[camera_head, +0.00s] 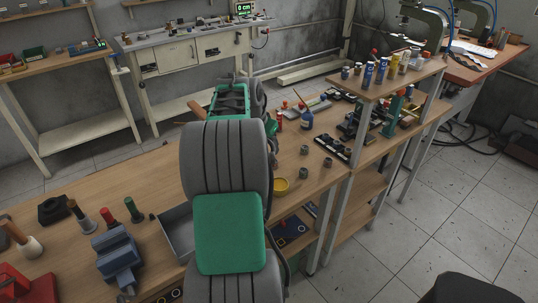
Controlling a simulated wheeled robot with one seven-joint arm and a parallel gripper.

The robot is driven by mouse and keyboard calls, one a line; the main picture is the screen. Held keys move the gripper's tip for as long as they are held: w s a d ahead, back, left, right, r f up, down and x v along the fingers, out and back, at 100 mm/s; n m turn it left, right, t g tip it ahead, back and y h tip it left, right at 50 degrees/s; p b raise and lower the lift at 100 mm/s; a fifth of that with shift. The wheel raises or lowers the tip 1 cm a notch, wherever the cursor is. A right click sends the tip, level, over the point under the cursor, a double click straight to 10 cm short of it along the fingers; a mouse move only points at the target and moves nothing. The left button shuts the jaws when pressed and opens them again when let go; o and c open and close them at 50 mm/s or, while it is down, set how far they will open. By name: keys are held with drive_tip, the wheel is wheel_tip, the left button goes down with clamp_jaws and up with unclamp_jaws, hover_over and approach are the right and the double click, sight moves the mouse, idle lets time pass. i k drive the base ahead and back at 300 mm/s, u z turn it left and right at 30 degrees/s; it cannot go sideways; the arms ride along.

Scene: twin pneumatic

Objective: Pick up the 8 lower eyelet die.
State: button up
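Several small dark grey round pieces, which may be dies, stand on the wooden bench: one (304,150), another to its right (328,162) and another nearer (303,173). A black rack (332,147) with a row of small pieces lies behind them. I cannot read any markings, so I cannot tell which is the 8 lower eyelet die. My grey and green arm rises through the middle of the view and covers part of the bench. My gripper's fingers do not show; they may be hidden behind the arm.
A raised shelf (390,84) with cans and bottles is at the bench's right. A blue vise (117,258), a grey tray (178,232) and handled tools are at left. Bare bench (150,180) lies behind them.

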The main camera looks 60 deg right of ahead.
sight(304, 150)
drive_tip(key=z, duration=2.45)
